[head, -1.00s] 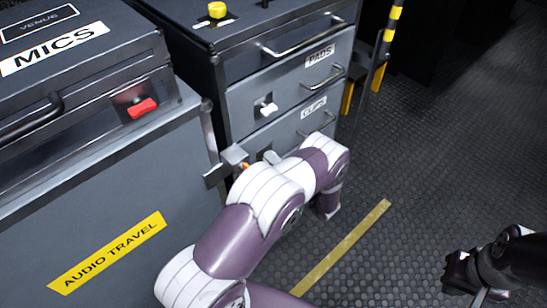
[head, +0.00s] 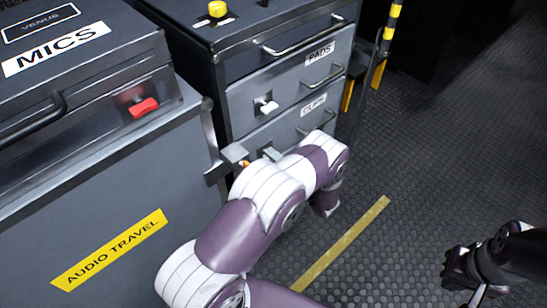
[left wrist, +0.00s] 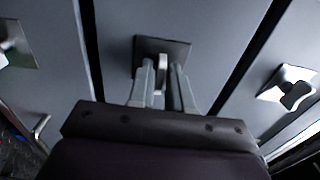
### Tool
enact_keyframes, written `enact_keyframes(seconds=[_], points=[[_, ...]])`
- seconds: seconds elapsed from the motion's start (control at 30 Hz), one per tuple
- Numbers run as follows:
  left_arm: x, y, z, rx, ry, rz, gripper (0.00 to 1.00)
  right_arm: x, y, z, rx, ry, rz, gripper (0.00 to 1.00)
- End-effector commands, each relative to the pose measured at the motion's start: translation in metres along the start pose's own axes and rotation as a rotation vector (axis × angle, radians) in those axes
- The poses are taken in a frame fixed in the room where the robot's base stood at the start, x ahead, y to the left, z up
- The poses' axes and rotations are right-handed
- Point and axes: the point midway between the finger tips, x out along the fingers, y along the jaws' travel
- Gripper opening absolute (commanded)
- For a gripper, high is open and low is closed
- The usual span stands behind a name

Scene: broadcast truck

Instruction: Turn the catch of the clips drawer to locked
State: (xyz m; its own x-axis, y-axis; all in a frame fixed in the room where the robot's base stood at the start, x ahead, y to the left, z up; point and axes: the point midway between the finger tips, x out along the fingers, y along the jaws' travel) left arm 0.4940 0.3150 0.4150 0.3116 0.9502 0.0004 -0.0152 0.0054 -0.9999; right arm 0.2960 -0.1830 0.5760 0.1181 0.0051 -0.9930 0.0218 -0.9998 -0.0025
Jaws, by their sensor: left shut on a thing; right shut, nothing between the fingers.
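The clips drawer (head: 290,129), labelled CLIPS, is the grey front below the pads drawer in the head view. Its catch (left wrist: 160,73) is a pale lever on a dark square plate (left wrist: 178,48) in the left wrist view. My left gripper (left wrist: 161,80) is shut on this lever, one finger on each side. In the head view my left forearm and wrist hide most of the catch and the fingers. How far the lever is turned is hard to tell. My right gripper (head: 477,293) is shut and empty over the floor at the lower right.
The pads drawer's white catch (head: 266,106) is just above. Bar handles (head: 325,78) stick out from the drawers. The audio travel case (head: 110,190), with a red latch (head: 144,108), stands close on the left. Open floor (head: 440,150) lies to the right.

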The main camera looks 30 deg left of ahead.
Motion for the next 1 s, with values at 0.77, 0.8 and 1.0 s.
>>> enact_keyframes(seconds=[0.77,0.8,1.0], points=[[-0.075,-0.004,-0.001,-0.001,0.006,0.0,0.34,-0.023,0.0,-0.003,0.0,0.0,0.0,0.0],[-0.086,-0.003,-0.001,-0.001,0.006,0.0,0.34,-0.025,0.0,-0.003,0.0,0.0,0.0,0.0],[-0.12,-0.001,0.0,-0.002,0.002,0.0,0.34,-0.029,0.0,-0.004,0.0,0.0,0.0,0.0]])
